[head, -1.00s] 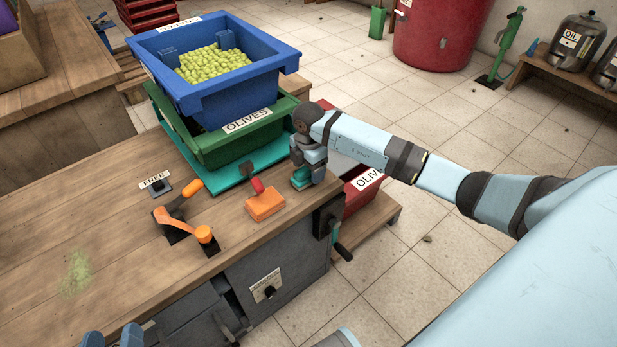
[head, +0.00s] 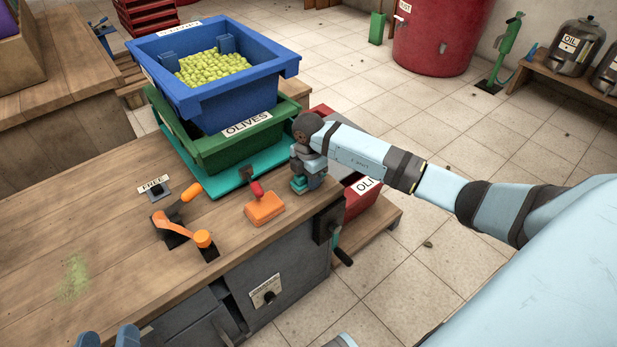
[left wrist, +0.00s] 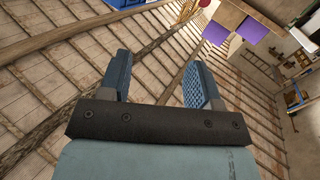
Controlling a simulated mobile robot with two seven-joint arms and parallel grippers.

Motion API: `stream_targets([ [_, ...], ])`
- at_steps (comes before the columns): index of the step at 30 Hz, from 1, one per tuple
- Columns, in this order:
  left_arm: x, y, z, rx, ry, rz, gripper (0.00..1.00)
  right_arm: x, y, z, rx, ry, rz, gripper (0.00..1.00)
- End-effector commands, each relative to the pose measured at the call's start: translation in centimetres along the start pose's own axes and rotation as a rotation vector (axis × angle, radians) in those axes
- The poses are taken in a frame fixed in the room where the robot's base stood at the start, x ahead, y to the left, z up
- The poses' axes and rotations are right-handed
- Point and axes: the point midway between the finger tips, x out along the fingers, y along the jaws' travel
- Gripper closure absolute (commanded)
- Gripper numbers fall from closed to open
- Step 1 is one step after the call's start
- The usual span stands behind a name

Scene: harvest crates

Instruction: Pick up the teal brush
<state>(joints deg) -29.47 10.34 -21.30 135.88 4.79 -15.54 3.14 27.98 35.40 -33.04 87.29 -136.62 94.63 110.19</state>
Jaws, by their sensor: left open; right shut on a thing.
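The teal brush (head: 299,185) is at the right edge of the wooden bench, mostly hidden by my right gripper. My right gripper (head: 310,178) points down over it and is shut on it. Only a small teal block shows below the fingers; I cannot tell whether it touches the bench top. My left gripper (head: 106,339) is just in view at the bottom left in the head view. In the left wrist view (left wrist: 158,78) its two blue fingers are apart with nothing between them.
An orange brush (head: 265,209) with a red handle lies left of my right gripper. Orange-handled levers (head: 178,226) stand further left. A green crate (head: 215,150) sits on a teal plate, with a blue crate (head: 235,97) of olives on it. A red crate (head: 362,200) stands beyond the bench edge.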

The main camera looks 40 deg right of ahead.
Motion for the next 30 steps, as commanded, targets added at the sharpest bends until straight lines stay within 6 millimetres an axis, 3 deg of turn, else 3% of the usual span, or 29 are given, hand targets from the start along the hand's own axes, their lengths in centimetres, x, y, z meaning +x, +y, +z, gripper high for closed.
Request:
stream_targets([
  [5, 0.0, -0.3, 0.2, 0.011, -0.045, -0.014, 0.42, -3.0, 0.1, 0.1, -0.001, -0.001, 0.003, 0.82],
  [8, -0.8, -1.4, 2.6, 0.015, -0.146, -0.053, 0.42, -5.6, 0.1, 0.1, -0.001, -0.001, 0.004, 0.82],
  [18, -2.9, -3.2, 6.3, 0.036, -0.358, -0.12, 0.42, -15.2, 0.1, 0.1, 0.0, -0.002, 0.005, 0.82],
  [24, -3.7, -3.7, 7.4, 0.042, -0.418, -0.136, 0.42, -18.5, 0.1, 0.0, 0.0, 0.0, 0.002, 0.82],
  [30, -3.8, -3.9, 7.7, 0.044, -0.43, -0.14, 0.42, -19.7, 0.0, 0.0, 0.0, 0.0, 0.001, 0.82],
])
